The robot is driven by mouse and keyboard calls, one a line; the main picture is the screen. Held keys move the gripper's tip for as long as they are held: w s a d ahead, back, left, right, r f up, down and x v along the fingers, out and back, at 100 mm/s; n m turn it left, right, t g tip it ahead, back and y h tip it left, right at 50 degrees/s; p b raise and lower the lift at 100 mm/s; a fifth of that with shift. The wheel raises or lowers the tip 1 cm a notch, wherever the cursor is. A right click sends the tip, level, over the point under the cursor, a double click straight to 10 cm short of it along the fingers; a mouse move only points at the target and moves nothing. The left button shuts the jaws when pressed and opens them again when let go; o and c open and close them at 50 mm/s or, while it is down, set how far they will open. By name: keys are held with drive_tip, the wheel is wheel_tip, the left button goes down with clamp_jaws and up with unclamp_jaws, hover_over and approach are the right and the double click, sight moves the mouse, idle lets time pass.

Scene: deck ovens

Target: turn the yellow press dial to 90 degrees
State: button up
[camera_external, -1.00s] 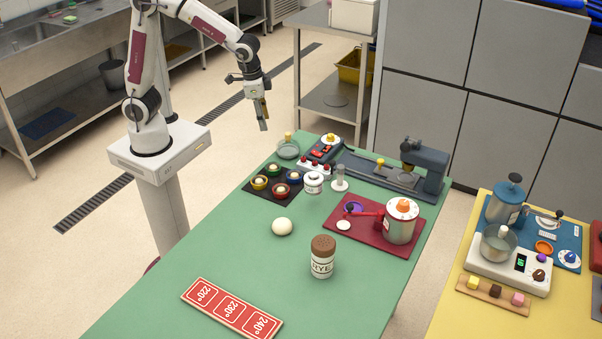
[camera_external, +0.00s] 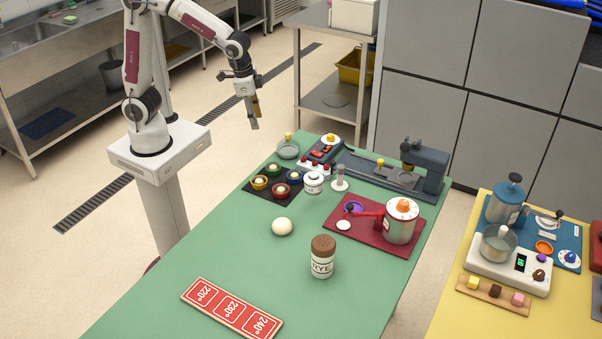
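A yellow dial (camera_external: 330,138) sits on a round white plate at the back end of a dark control box with red switches, at the far end of the green table. A small yellow knob (camera_external: 380,162) also stands on the base of the dark blue-grey press (camera_external: 428,168); I cannot tell which one is the press dial. Neither one's angle is readable at this size. My gripper (camera_external: 254,122) hangs in the air, fingers down, to the left of the table's far end, apart from both. Its fingers look narrow and close together, but their opening is unclear.
The green table (camera_external: 190,262) holds a black tray of coloured bowls (camera_external: 251,190), a white ball (camera_external: 281,226), a rye shaker (camera_external: 322,262), a red mat with a pot (camera_external: 400,228) and a red temperature sign (camera_external: 230,307). The table's left front is clear. A yellow table stands right.

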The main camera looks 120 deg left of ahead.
sight(331, 135)
drive_tip(key=w+a+f+n, duration=0.1)
drive_tip(key=w+a+f, duration=0.1)
drive_tip(key=a, duration=0.2)
drive_tip(key=w+a+f+n, duration=0.1)
drive_tip(key=w+a+f, duration=0.2)
drive_tip(key=a, duration=0.1)
drive_tip(key=w+a+f+n, duration=0.1)
drive_tip(key=w+a+f, duration=0.1)
drive_tip(key=a+f, duration=0.1)
drive_tip(key=shift+w+a+g+y, duration=0.4)
drive_tip(key=shift+a, duration=0.3)
drive_tip(key=w+a+r+n+t+y, duration=0.1)
drive_tip(key=w+a+n, duration=0.3)
drive_tip(key=w+a, duration=0.3)
drive_tip(key=shift+w+a+r+t+y, duration=0.2)
drive_tip(key=shift+w+a+t+y, duration=0.1)
drive_tip(key=shift+w+t, duration=0.1)
drive_tip(key=shift+x, duration=3.9)
